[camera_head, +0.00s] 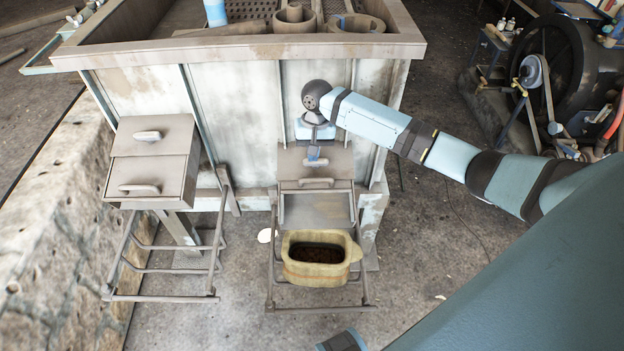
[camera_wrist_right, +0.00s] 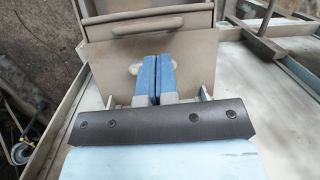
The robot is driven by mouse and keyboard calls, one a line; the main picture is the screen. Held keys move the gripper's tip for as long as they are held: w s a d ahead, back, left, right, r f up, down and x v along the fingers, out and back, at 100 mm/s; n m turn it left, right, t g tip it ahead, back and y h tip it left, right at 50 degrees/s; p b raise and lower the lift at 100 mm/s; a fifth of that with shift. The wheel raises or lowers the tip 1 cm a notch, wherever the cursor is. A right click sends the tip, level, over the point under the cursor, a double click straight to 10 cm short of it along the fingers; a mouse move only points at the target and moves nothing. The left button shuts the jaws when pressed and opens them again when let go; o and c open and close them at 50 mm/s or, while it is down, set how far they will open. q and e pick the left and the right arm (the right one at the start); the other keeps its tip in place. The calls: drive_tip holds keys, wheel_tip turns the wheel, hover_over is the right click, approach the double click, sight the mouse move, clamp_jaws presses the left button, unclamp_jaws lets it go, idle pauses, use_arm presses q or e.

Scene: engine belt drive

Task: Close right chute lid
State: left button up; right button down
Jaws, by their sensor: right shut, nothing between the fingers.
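The right chute stands at the front of the big bin, in the middle of the head view. Its brown lid panel (camera_head: 293,162) is at the top and also shows in the right wrist view (camera_wrist_right: 104,62). My right gripper (camera_head: 315,158) is shut and empty over this panel. Its blue fingertips (camera_wrist_right: 150,62) cover the middle of the panel's handle (camera_wrist_right: 133,68); contact cannot be told. A second handle (camera_head: 316,182) sits on the chute's front panel. Below it, the sloping spout (camera_head: 317,210) is visible.
A yellow tub (camera_head: 300,271) with dark contents stands under the spout on a metal frame (camera_head: 272,292). The left chute (camera_head: 152,175) stands to the left, its lid down. The bin's rim (camera_head: 235,48) rises behind. Machinery (camera_head: 548,75) is at the far right.

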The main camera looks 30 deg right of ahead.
wheel_tip(320, 180, up, 3)
drive_tip(key=w+d+m, duration=0.1)
drive_tip(key=d, duration=0.2)
drive_tip(key=shift+g, duration=0.4)
drive_tip(key=b+x, duration=0.1)
drive_tip(key=x, duration=0.9)
drive_tip(key=shift+w, duration=0.1)
use_arm(q)
drive_tip(key=shift+s+a+f, duration=0.1)
drive_tip(key=shift+a+f, duration=0.15)
drive_tip(key=shift+f, duration=0.65)
use_arm(e)
drive_tip(key=shift+r, duration=0.1)
drive_tip(key=shift+a, duration=0.1)
use_arm(q)
wheel_tip(320, 180, up, 6)
drive_tip(key=p, duration=0.7)
drive_tip(key=shift+s+a+p, duration=0.25)
drive_tip(key=shift+s+p, duration=0.1)
drive_tip(key=shift+s, duration=0.05)
use_arm(e)
drive_tip(key=s+a+f, duration=0.2)
drive_tip(key=s+a, duration=0.2)
drive_tip(key=s, duration=0.4)
drive_tip(key=shift+s+a+f, duration=0.15)
drive_tip(key=shift+a+f, duration=0.25)
use_arm(q)
drive_tip(key=shift+r, duration=0.1)
use_arm(e)
drive_tip(key=shift+h, duration=0.3)
